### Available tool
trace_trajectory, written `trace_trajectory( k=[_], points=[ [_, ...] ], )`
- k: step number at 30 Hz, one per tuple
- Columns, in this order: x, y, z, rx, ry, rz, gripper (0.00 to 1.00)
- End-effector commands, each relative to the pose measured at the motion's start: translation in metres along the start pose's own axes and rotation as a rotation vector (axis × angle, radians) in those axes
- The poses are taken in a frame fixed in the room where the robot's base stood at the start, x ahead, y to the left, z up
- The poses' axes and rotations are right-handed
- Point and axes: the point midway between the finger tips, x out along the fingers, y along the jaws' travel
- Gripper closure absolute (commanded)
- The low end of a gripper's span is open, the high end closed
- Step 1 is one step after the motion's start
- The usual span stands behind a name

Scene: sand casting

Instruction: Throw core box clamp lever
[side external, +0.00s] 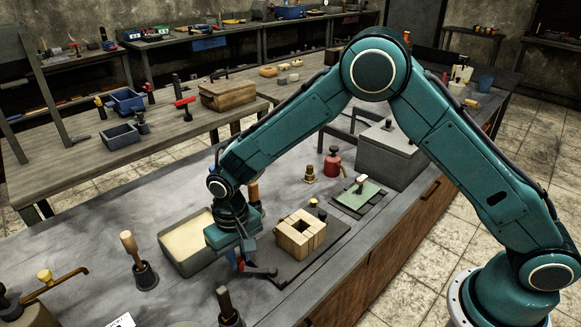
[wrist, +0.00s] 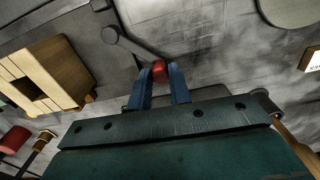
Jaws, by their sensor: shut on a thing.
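The wooden core box (side external: 300,233), a block with a square opening, sits on a dark base plate (side external: 322,252). It also shows at the left of the wrist view (wrist: 45,75). The dark clamp lever (side external: 260,272) lies low at the plate's near left corner. In the wrist view the lever's thin dark bar runs from a round end (wrist: 110,35) to a red knob (wrist: 159,70). My gripper (wrist: 160,76), with blue fingers, is shut on this red knob. In the side view my gripper (side external: 238,264) points down left of the core box, and the knob is mostly hidden.
A tray of pale sand (side external: 190,243) stands close behind and left of my gripper. A wooden-handled rammer (side external: 140,265) stands farther left. A dark upright tool (side external: 228,308) stands near the front edge. A red pot (side external: 332,164) and a green plate (side external: 358,196) lie behind the core box.

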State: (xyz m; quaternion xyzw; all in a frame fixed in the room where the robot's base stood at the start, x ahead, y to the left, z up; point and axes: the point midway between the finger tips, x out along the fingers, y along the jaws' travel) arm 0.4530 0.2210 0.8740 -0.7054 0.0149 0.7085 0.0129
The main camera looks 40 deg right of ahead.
Motion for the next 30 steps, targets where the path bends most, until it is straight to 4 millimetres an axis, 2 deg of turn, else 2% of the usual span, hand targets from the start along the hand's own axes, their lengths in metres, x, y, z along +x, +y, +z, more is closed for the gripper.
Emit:
trace_trajectory(
  k=[8,30],
  points=[
    [-0.0028,-0.0042,-0.0038,-0.009,0.016,-0.011,0.97],
    [-0.0026,-0.0089,0.0008,-0.095,0.016,-0.011,0.97]
  ],
)
